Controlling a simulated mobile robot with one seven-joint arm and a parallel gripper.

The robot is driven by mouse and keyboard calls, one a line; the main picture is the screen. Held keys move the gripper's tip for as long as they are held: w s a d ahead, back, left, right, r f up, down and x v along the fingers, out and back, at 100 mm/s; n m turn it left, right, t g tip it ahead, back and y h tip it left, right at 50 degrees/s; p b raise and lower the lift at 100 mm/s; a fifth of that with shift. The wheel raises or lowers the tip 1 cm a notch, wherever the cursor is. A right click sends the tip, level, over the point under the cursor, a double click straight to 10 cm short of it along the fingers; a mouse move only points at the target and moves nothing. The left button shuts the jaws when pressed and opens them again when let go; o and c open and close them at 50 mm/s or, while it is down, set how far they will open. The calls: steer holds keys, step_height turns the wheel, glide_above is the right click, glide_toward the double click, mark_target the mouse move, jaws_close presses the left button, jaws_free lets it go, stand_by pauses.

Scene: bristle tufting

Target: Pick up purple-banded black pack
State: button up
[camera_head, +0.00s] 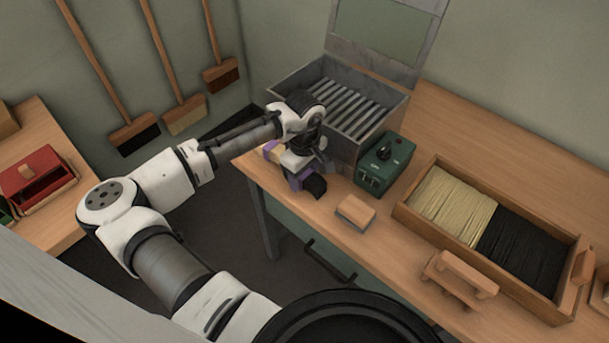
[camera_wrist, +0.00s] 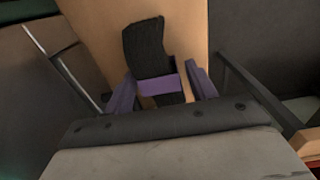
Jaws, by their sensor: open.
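The purple-banded black pack (camera_wrist: 148,45) is a dark bristle bundle with a purple band round it. In the wrist view it lies between the two purple fingers of my gripper (camera_wrist: 161,84), which stand apart on either side of it. In the head view the dark end of the pack (camera_head: 316,187) shows near the table's left front edge, just below my gripper (camera_head: 304,177). My gripper is open around the pack. A narrow gap shows beside the band, and I cannot tell whether either finger touches it. My gripper hides part of the pack in the head view.
A cream and purple item (camera_head: 271,151) sits behind my gripper. A slatted metal bin (camera_head: 375,140) and a green box (camera_head: 384,165) stand close to the right. A wooden block (camera_head: 355,212) lies in front, and a fibre tray (camera_head: 405,207) stands further right.

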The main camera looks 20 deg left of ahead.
steer(key=shift+f, duration=0.15)
steer(key=shift+c, duration=0.3)
steer(key=c, duration=0.7)
